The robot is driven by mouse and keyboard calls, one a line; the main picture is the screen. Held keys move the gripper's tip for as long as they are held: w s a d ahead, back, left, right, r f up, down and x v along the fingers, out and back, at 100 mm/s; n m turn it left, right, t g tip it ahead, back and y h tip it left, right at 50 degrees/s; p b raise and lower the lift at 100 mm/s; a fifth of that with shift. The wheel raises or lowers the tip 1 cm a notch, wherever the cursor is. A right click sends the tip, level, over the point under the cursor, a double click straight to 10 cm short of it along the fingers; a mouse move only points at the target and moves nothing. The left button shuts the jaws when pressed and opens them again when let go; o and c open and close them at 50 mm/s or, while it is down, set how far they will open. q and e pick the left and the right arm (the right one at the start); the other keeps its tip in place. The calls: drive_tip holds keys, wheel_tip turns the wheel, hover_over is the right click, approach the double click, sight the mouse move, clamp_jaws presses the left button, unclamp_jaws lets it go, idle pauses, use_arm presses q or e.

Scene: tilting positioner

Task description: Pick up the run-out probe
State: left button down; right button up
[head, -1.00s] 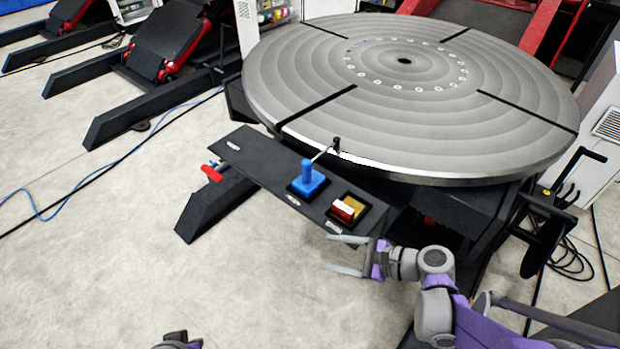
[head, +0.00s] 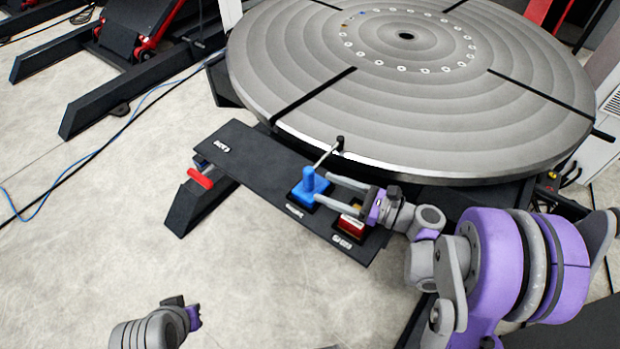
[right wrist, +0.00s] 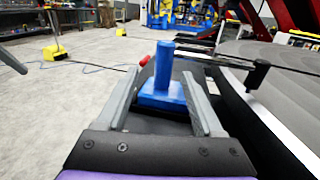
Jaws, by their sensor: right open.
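The run-out probe, a blue block base with an upright blue post (head: 309,181), stands on a dark shelf (head: 250,160) below the turntable's rim. A thin rod leads from the post to a black tip at the rim. My right gripper (head: 324,189) is open, its fingers pointing at the probe from the right. In the right wrist view the probe's blue post (right wrist: 163,65) stands between the lines of the two fingers (right wrist: 160,73), with no contact visible. My left gripper (head: 186,308) is at the lower left over the floor, away from the probe; its jaws are unclear.
The large grey turntable (head: 400,110) lies just behind the shelf. A red and yellow block (head: 351,225) sits on the shelf partly under my right gripper. A red-handled item (head: 202,177) is at the shelf's left.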

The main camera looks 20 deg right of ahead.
sight(312, 182)
drive_tip(key=x, duration=0.3)
drive_tip(key=shift+w+a, duration=0.2)
drive_tip(key=shift+a, duration=0.05)
drive_tip(key=shift+w+d+p+x, duration=0.15)
drive_tip(key=shift+p+x, duration=0.2)
drive_tip(key=shift+x, duration=1.05)
drive_tip(key=shift+w+d+p+x, duration=0.1)
drive_tip(key=shift+p+x, duration=0.25)
drive_tip(key=shift+x, duration=1)
drive_tip(key=shift+s, duration=0.1)
drive_tip(key=shift+c, duration=0.3)
clamp_jaws()
